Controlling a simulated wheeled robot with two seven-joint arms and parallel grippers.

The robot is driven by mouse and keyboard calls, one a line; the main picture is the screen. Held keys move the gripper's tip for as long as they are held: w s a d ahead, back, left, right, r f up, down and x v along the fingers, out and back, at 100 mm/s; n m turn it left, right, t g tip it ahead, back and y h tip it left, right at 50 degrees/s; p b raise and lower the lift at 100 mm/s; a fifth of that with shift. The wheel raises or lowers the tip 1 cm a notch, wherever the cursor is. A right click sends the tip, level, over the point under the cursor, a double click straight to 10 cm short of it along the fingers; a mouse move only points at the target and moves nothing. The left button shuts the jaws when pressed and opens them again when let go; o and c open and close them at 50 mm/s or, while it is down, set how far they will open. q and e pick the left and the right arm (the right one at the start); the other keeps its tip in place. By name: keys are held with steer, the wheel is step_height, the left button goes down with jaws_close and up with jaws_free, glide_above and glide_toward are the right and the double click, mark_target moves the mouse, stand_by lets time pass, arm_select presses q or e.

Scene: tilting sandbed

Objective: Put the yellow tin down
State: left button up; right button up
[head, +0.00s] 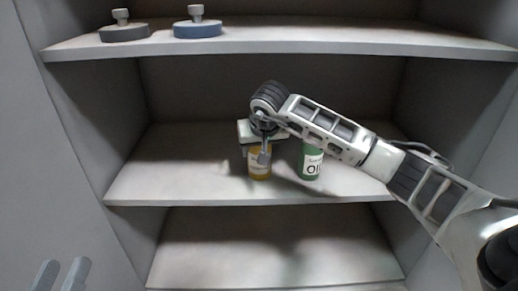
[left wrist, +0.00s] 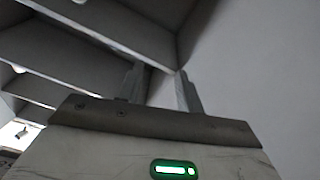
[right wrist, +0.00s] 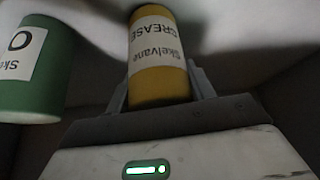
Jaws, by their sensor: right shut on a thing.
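The yellow tin (head: 260,170) has a white label reading "Skelvane GREASE" and is upright over the middle shelf (head: 160,182). My right gripper (head: 260,152) is shut on it, with one finger on each side in the right wrist view, where the tin (right wrist: 158,60) also shows. I cannot tell whether the tin's base touches the shelf. My left gripper (head: 60,275) is open and empty at the lower left of the head view, and its fingers also show in the left wrist view (left wrist: 160,90).
A green tin (head: 311,165) with a white label stands just right of the yellow tin. Two round weights with knobs, a dark one (head: 124,33) and a blue one (head: 197,29), sit on the upper shelf (head: 300,42). The middle shelf's left part and the lower shelf (head: 230,250) look clear.

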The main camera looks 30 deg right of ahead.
steer(key=o, duration=0.8)
steer(key=shift+f, duration=0.15)
steer(key=o, duration=0.4)
steer(key=shift+r, duration=0.25)
steer(key=p+v, duration=0.2)
steer(key=v, duration=0.4)
steer(key=shift+r+p, duration=0.2)
steer(key=shift+p, duration=0.1)
arm_select(q)
steer(key=f+g, duration=0.1)
steer(key=s+f+n+g+y+p, duration=0.1)
steer(key=f, duration=0.1)
steer(key=s+f+g, duration=0.1)
steer(key=shift+d+f+n+y, duration=0.15)
steer(key=shift+n+y, duration=0.15)
arm_select(e)
steer(key=v, duration=0.5)
steer(key=shift+s+a+r, duration=0.15)
steer(key=shift+s, duration=0.15)
